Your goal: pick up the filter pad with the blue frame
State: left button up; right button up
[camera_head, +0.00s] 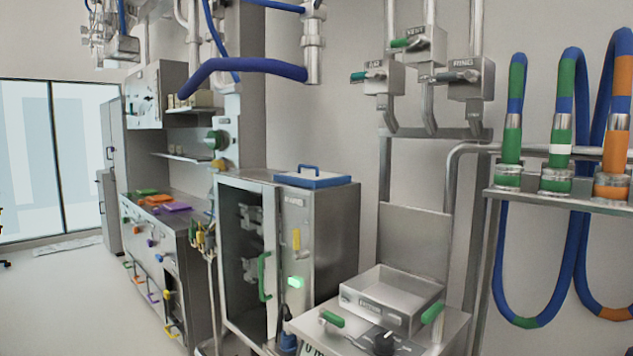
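A flat pad with a blue frame (313,182) and a small raised blue handle lies on top of the steel cabinet (336,225) in the middle of the head view. Its inner surface looks pale. Nothing covers it. Neither of my grippers is in view.
The cabinet's front door stands open, with a green handle (264,276). An open metal bin (392,290) sits on a bench with green handles at the front right. Hoses (510,130) hang at the right. Green, orange and purple items (178,207) lie on the left counter. Floor is free at left.

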aim_at(314, 179)
jog(key=i+j+z, duration=0.1)
jog(key=z, duration=0.25)
jog(key=i+j+z, duration=0.1)
jog(key=z, duration=0.2)
jog(key=i+j+z, duration=0.2)
jog(key=z, duration=0.15)
